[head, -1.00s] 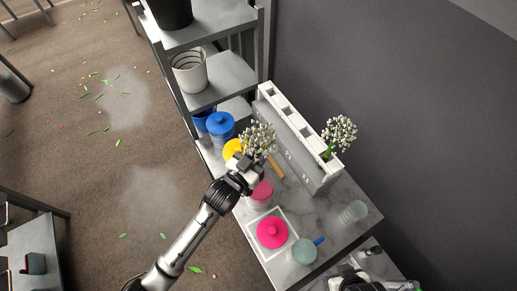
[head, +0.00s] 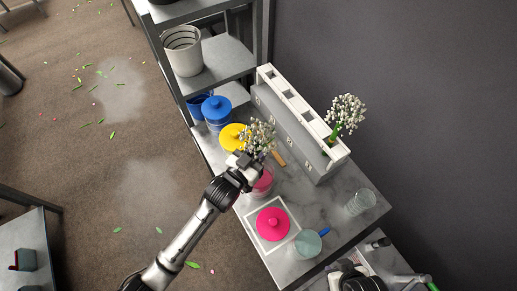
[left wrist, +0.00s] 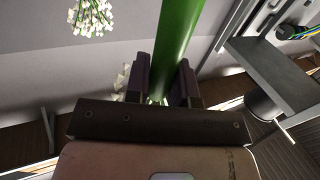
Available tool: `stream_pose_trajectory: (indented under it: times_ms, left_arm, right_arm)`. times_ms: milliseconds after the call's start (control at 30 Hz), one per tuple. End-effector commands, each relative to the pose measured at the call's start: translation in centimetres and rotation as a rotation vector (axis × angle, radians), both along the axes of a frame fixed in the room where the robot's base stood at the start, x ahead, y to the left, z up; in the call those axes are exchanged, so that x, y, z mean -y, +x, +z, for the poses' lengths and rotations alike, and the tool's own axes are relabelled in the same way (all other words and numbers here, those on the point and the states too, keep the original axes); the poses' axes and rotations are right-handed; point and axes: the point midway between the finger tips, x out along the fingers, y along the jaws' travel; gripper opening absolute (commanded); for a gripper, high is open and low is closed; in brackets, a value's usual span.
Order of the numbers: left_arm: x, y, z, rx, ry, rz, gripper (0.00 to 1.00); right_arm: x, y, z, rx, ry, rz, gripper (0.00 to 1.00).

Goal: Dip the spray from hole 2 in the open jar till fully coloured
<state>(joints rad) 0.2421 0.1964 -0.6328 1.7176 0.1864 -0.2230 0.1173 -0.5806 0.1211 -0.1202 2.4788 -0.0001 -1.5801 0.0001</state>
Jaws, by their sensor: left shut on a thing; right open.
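My left gripper (head: 240,168) is shut on the green stem of a white-flowered spray (head: 258,135). The green stem (left wrist: 178,45) runs up between its fingers in the left wrist view. The spray's blooms look white and stand above the gripper. The open pink jar (head: 263,184) is right beside and below this gripper, partly hidden by it. Whether the stem's lower end is inside the jar cannot be seen. My right gripper (head: 360,277) is at the bottom edge, partly cut off, open and away from the jar.
A white holed rack (head: 300,108) holds another white spray (head: 345,112) in its near end. A pink lid (head: 272,224) lies on a white square. Blue (head: 216,108) and yellow (head: 233,136) lidded jars stand behind. A clear glass (head: 360,202) and a teal-grey round vessel (head: 308,243) stand nearer.

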Motion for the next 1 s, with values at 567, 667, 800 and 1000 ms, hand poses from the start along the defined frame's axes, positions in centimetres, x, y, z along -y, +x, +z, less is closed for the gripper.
stream_pose_trajectory:
  times_ms: [567, 667, 800, 1000]
  left_arm:
    - [0.0, 0.0, -5.9, 0.000, 0.000, 0.000, 0.00]
    - [0.0, 0.0, -6.8, 0.001, -0.001, 0.000, 0.00]
    - [0.0, 0.0, -8.0, 0.001, -0.001, 0.000, 0.00]
    - [0.0, 0.0, -9.3, 0.001, -0.001, 0.000, 0.00]
  right_arm:
    - [-0.1, 0.0, -3.8, 0.001, 0.006, -0.003, 0.43]
    - [-0.1, 0.0, -4.3, 0.001, 0.004, -0.003, 0.43]
    - [0.0, 0.0, -5.1, 0.002, 0.002, -0.002, 0.43]
    - [0.1, 0.0, -5.9, 0.002, -0.004, 0.003, 0.43]
